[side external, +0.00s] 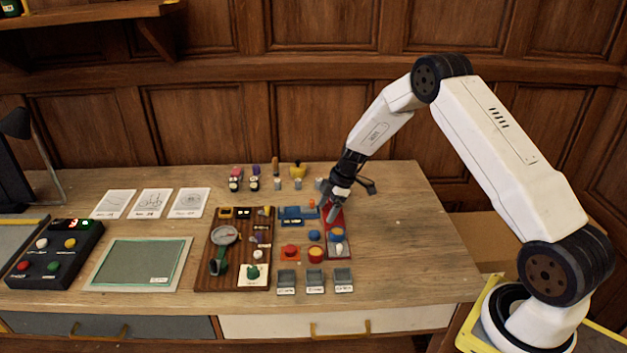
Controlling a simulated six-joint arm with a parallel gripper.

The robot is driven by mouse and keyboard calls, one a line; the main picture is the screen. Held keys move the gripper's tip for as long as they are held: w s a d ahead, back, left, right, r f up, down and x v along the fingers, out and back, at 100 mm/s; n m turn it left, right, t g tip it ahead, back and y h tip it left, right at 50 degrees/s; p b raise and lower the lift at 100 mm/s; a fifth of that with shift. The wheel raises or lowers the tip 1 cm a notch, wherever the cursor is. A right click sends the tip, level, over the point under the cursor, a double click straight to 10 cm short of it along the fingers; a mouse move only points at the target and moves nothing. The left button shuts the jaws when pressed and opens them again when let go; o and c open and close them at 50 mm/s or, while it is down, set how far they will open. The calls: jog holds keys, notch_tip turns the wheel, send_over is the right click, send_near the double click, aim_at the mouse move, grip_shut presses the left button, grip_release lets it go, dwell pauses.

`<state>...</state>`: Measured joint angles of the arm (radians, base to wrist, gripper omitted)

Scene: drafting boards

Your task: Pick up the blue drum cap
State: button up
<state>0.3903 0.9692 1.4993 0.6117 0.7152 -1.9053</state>
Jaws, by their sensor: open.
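A small round blue piece (314,236) sits on the table just left of a narrow red tray (348,252). My gripper (332,213) points down over the far part of the red tray, slightly behind both blue pieces. It is open, and nothing shows between its fingers. The exact gap between the fingertips and the tray is hard to see.
A red round piece (290,251) and an orange-yellow one (315,254) sit nearby, with small grey bins (315,284) in front. A blue holder (291,216) stands behind. A dark wooden board (205,270) with instruments lies left. The table's right side (410,240) is clear.

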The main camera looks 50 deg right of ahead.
aim_at(316, 231)
jog(key=shift+f, duration=0.2)
jog(key=shift+x, duration=1.15)
jog(key=shift+w+f, duration=0.1)
jog(key=shift+x, duration=2.5)
jog(key=shift+a, duration=0.1)
grip_shut()
